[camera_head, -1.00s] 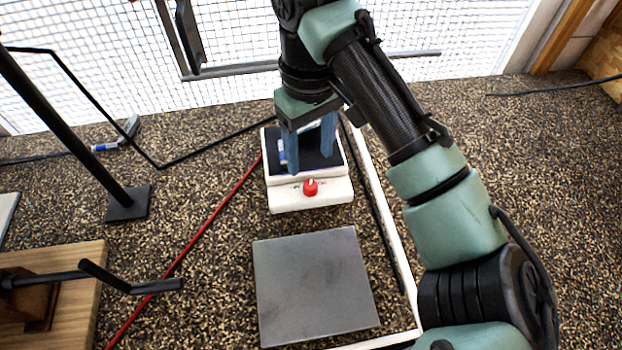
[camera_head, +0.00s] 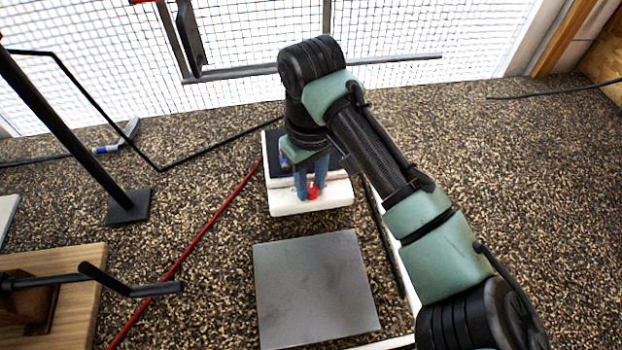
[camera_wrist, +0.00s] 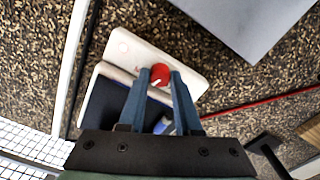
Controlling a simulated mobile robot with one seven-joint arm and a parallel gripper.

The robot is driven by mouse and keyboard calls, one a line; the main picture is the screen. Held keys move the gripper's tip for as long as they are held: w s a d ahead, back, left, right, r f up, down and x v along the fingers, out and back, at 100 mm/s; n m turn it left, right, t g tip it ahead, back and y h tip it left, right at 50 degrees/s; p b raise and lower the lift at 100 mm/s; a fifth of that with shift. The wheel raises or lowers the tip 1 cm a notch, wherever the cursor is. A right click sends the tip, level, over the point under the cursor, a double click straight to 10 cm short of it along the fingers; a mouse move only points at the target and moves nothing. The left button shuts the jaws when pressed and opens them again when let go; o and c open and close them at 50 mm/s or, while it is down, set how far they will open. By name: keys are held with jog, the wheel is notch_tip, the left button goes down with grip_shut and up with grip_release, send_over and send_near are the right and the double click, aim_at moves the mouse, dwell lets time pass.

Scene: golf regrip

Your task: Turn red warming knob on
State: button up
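The red warming knob (camera_head: 313,191) sits on the front panel of a white warming unit (camera_head: 290,207) with a dark top. In the wrist view the knob (camera_wrist: 159,74) shows a white pointer line on its face. My gripper (camera_head: 309,194) is over the front panel, pointing down. Its two blue fingers (camera_wrist: 160,78) are apart, with their tips on either side of the knob. I cannot tell whether the fingertips touch it.
A grey metal plate (camera_head: 315,290) lies in front of the unit. A blue and white item (camera_wrist: 163,126) is on the unit's dark top. A red cord (camera_head: 200,240) runs on the left, near a black stand (camera_head: 128,205). A wire mesh (camera_head: 100,90) stands behind.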

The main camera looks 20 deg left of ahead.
grip_shut()
jog(key=shift+r, duration=0.1)
jog(key=shift+r+m+p, duration=0.15)
jog(key=shift+m+p, duration=0.25)
jog(key=shift+p, duration=0.4)
jog(key=shift+s+a+r+m+p, duration=0.1)
jog(key=shift+m+p, duration=0.8)
jog(key=shift+p, duration=0.3)
jog(key=shift+m+p, duration=0.8)
jog(key=shift+f+m, duration=0.3)
jog(key=o, duration=0.6)
grip_release()
